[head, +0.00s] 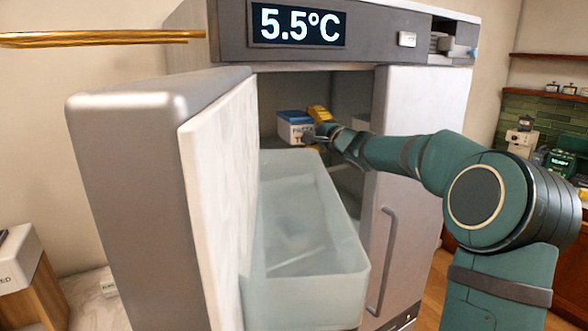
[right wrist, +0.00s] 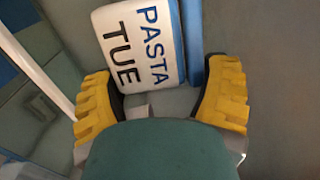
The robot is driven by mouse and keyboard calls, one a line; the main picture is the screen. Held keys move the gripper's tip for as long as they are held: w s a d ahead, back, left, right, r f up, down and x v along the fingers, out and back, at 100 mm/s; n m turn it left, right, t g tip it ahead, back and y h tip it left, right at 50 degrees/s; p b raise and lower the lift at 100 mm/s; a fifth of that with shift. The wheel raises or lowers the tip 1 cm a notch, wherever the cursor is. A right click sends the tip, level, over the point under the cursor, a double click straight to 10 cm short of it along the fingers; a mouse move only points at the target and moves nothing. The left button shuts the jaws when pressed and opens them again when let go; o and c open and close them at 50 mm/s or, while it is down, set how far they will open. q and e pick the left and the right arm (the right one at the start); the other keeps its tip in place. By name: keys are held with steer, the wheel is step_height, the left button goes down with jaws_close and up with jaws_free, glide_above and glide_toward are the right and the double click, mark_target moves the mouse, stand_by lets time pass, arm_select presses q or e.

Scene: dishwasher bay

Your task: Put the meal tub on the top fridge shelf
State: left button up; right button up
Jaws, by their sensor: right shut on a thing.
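The meal tub (head: 295,127) is a small white box with a blue lid, inside the fridge opening in the head view. In the right wrist view its label (right wrist: 138,45) reads PASTA TUE. My right gripper (head: 318,128) reaches into the opening from the right. Its yellow fingers (right wrist: 164,75) stand apart on either side of the tub, shut on it. The tub looks roughly upright. Whether it touches a shelf below cannot be told. The fridge (head: 230,38) is open at its left part. My left gripper is not in view.
The open fridge door (head: 130,180) stands at the left, with a large translucent bin (head: 300,290) in front of the lower opening. A pale panel with a handle (head: 386,250) borders the opening on the right. The display (head: 299,27) reads 5.5°C.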

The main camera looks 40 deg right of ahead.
step_height(320, 180, down, 5)
steer(key=shift+s+r, duration=0.1)
steer(key=shift+r, duration=0.1)
step_height(320, 180, down, 5)
steer(key=shift+b, duration=1.05)
steer(key=o, duration=1.1)
steer(key=shift+o, duration=0.2)
